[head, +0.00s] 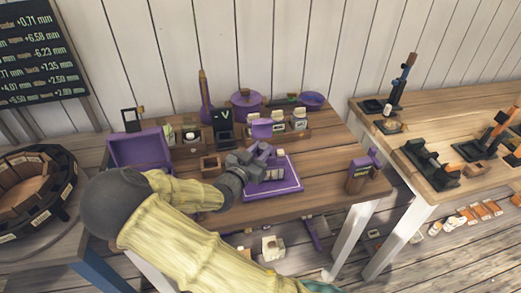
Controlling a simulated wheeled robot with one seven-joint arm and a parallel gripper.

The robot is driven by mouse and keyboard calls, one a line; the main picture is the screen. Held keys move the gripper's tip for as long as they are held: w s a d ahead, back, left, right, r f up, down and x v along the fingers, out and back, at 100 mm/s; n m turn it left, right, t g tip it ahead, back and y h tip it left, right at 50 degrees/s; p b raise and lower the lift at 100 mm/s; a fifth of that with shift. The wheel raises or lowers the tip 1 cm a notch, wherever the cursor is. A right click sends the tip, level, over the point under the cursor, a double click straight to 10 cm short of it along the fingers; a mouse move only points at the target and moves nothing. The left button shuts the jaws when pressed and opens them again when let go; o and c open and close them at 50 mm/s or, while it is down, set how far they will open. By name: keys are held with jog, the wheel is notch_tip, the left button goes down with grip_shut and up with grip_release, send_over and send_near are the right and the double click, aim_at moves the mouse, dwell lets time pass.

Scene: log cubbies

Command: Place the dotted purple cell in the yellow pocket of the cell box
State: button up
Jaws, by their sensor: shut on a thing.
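My gripper (264,162) is over the purple-edged mat (292,186) on the wooden table, at the end of my arm reaching in from the lower left. It is shut on a small purple thing, largely hidden by the jaws. No dots can be made out, so I cannot confirm that it is the dotted purple cell. Purple and grey shapes show on the mat just under and beside the gripper. I cannot tell whether they are the cell box, and no yellow pocket can be made out.
An open purple bin (141,150) stands to the left of the gripper and a small wooden box (210,165) nearer it. Jars, a purple pot (246,104) and a black V sign (224,128) line the back. A holder (362,172) stands at the right corner; the table between is clear.

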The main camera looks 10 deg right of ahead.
jog(key=shift+f, duration=0.15)
jog(key=o, duration=1.1)
jog(key=shift+c, duration=0.2)
jog(key=b+v, duration=0.2)
jog(key=v, duration=1.5)
jog(key=shift+s+r, duration=0.3)
jog(key=shift+s, duration=0.15)
jog(key=shift+d, duration=0.15)
